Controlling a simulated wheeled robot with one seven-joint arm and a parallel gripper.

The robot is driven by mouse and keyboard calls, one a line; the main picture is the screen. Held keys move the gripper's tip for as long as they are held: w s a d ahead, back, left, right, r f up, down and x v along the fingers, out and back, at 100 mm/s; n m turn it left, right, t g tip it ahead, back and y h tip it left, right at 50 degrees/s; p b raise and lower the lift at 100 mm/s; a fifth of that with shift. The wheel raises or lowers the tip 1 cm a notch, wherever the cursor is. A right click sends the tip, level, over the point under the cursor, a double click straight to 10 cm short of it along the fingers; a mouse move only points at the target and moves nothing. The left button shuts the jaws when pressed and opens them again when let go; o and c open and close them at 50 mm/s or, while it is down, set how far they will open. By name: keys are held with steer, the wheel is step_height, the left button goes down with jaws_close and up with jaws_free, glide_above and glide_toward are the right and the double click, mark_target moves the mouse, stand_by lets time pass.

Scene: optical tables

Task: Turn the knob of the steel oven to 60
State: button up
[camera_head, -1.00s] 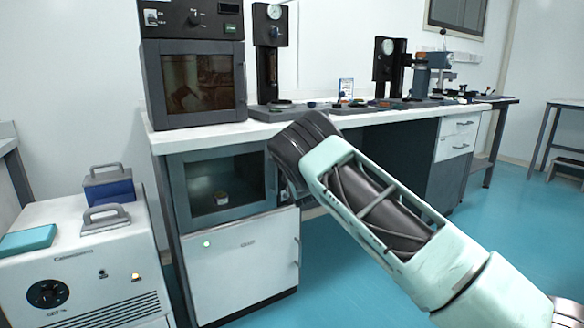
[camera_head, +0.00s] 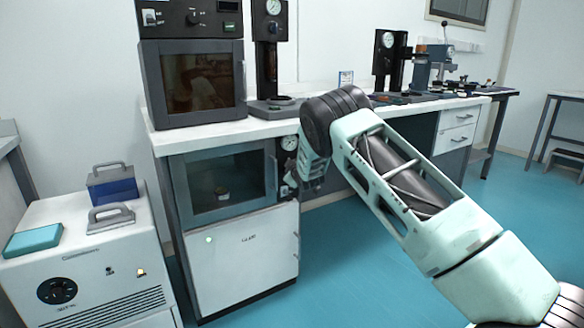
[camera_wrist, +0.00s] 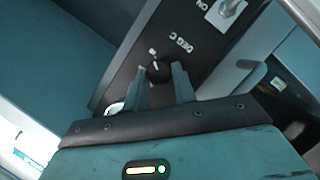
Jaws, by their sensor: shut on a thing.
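In the wrist view, the black control panel (camera_wrist: 200,62) appears tilted, with "DEG C" lettering and a switch marked "ON" (camera_wrist: 229,7). A dark round knob (camera_wrist: 158,71) with a pale mark sits on it. My gripper (camera_wrist: 161,75) is shut on the knob, one finger on each side. The number the knob points to cannot be read.
A second oven (camera_head: 192,82) stands on the bench (camera_head: 225,131) above. A white floor unit (camera_head: 70,270) stands at the left, with a blue block and grey handles on top. The blue floor (camera_head: 360,270) in front of the bench is open.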

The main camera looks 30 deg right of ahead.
steer(key=shift+f, duration=0.1)
steer(key=o, duration=1)
steer(key=p+v, duration=0.2)
steer(key=v, duration=1.5)
steer(key=shift+s+p, duration=0.25)
steer(key=shift+p, duration=0.15)
steer(key=shift+a, duration=0.1)
